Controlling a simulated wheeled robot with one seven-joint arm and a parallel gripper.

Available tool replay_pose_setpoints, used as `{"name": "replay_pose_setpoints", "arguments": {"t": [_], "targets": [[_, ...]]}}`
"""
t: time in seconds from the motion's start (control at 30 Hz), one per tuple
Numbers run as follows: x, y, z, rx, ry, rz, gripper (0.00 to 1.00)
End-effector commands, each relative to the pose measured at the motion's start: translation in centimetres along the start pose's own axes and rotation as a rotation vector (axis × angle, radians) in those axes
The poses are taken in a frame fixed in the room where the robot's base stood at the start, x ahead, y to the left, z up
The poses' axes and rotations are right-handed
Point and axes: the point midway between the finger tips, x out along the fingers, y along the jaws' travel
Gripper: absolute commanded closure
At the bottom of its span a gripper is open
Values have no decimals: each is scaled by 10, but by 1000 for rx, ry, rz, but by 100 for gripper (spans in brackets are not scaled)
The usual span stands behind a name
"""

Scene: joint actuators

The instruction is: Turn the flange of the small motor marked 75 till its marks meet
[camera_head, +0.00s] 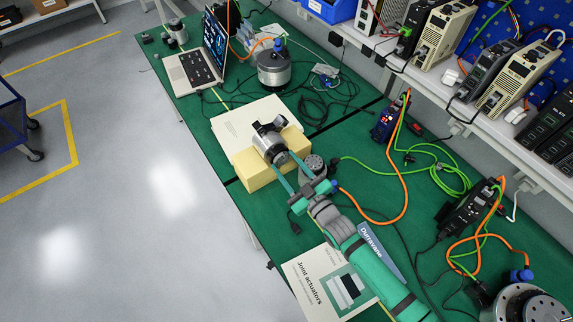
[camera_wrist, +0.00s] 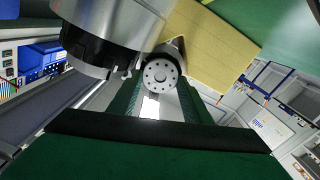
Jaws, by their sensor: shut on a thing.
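A small silver motor (camera_head: 268,141) lies on a yellow block (camera_head: 255,177), with its flange end facing my gripper. My gripper (camera_head: 281,164) has its two teal fingers at that end, shut on the flange. The wrist view, which looks upside down, shows the round grey flange (camera_wrist: 160,74) with a ring of small holes between the fingertips. A second round motor (camera_head: 313,167) stands on the bench close beside my fingers; its silver and black body (camera_wrist: 105,30) fills the wrist view's upper left. I cannot read a 75 or see the alignment marks.
A booklet (camera_head: 330,283) lies under my arm, and a larger motor (camera_head: 273,68) stands near the laptop (camera_head: 200,58). Orange and green cables (camera_head: 400,190) run across the bench at right. Drives (camera_head: 443,40) line the shelf. Open floor lies left.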

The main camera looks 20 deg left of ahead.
Motion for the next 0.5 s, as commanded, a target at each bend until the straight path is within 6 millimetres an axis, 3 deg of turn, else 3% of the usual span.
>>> {"name": "replay_pose_setpoints", "arguments": {"t": [0.37,0.4,0.47,0.5], "targets": [[0,0,-1,5,3,0,78],[0,0,-1,5,3,0,49],[0,0,-1,5,3,0,37],[0,0,-1,5,2,0,37]]}}
